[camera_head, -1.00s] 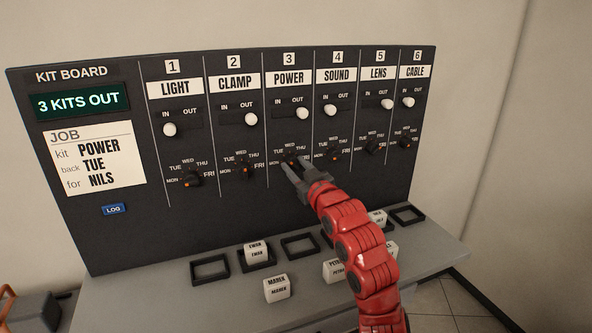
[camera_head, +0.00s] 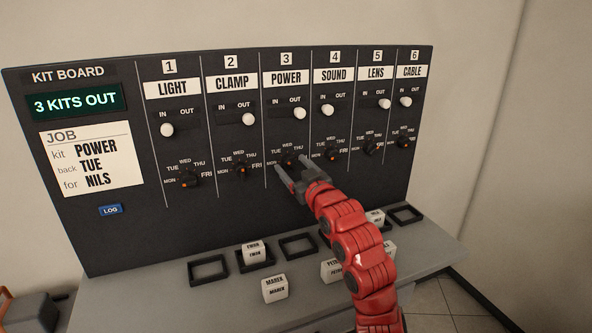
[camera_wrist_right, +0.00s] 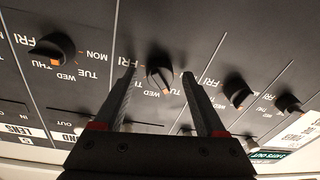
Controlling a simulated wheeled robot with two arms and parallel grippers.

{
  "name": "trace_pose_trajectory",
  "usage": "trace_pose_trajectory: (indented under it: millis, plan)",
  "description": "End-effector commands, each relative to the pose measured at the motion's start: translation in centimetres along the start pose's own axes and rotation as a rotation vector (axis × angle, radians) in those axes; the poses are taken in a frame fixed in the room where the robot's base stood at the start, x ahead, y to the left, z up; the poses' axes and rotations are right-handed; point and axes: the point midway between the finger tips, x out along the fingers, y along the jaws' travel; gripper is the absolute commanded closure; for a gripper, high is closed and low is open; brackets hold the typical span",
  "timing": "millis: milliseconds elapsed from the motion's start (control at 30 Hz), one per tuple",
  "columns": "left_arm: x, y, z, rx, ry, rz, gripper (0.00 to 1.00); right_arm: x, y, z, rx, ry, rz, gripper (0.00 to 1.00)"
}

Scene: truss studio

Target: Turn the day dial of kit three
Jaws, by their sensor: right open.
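The day dial of kit three (camera_head: 290,158) is a small black knob under the POWER label, with day names around it. My right gripper (camera_head: 291,164) is open in front of it, coming from the lower right. In the right wrist view, turned upside down, the dial (camera_wrist_right: 159,72) shows between the tips of the open fingers (camera_wrist_right: 158,78), with a gap on each side. An orange mark shows on its lower edge there. I cannot tell if the fingers touch it. The job card (camera_head: 92,160) reads POWER, TUE, NILS. My left gripper is not in view.
The neighbouring clamp dial (camera_head: 241,170) and sound dial (camera_head: 333,154) sit close on either side. White slide switches run above the dials. Below, a grey shelf (camera_head: 225,305) holds dark square frames and white name blocks, such as the MAREK block (camera_head: 275,288).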

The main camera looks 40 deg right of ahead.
Motion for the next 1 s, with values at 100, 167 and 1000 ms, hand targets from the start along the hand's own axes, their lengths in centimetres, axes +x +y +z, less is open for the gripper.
trace_pose_trajectory:
  millis: [100,167,1000]
  plan:
    - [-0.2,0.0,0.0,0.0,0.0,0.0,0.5,-0.5,0.0,0.0,-0.002,0.001,0.0,0.27]
    - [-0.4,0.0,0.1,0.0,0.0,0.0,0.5,-1.1,0.0,0.1,-0.003,0.001,0.001,0.27]
    - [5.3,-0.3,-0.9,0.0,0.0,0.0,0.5,-11.7,0.2,-0.7,0.0,-0.009,0.0,0.27]
